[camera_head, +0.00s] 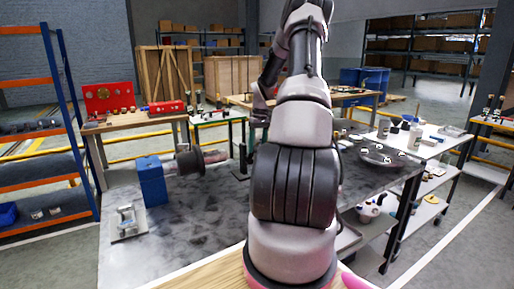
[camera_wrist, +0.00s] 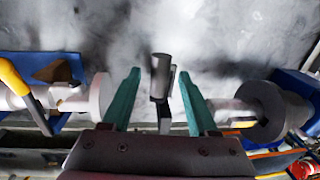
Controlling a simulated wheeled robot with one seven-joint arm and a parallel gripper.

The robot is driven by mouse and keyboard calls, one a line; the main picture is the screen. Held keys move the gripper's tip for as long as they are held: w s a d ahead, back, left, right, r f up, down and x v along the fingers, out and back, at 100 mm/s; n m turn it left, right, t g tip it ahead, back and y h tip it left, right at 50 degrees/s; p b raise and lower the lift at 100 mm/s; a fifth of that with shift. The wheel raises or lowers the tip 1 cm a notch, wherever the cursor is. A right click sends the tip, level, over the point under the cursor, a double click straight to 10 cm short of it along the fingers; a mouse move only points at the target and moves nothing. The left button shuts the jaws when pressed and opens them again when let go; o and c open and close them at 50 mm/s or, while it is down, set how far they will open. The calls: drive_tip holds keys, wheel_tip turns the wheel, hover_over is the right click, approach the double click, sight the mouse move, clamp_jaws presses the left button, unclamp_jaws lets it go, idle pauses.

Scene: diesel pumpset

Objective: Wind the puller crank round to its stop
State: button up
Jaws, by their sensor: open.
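In the wrist view, my gripper (camera_wrist: 158,84) is open, with its two teal fingers apart. A short grey cylindrical grip (camera_wrist: 161,64), which looks like the puller crank's handle, stands between the fingertips with a gap on both sides. A dark crank arm (camera_wrist: 165,108) runs from it down toward the gripper's palm and is partly hidden there. In the head view, my own arm covers much of the bench middle, and I cannot make out the crank or the fingertips clearly.
A grey metal bench (camera_head: 205,215) carries a blue block (camera_head: 152,181) and a dark round flange (camera_head: 189,163) on a shaft. In the wrist view, round flanges flank the fingers at left (camera_wrist: 101,97) and right (camera_wrist: 263,109). A dark pan (camera_head: 382,155) lies right of my arm.

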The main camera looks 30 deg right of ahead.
drive_tip(key=shift+f, duration=0.2)
drive_tip(key=shift+c, duration=0.3)
clamp_jaws()
idle(1.1)
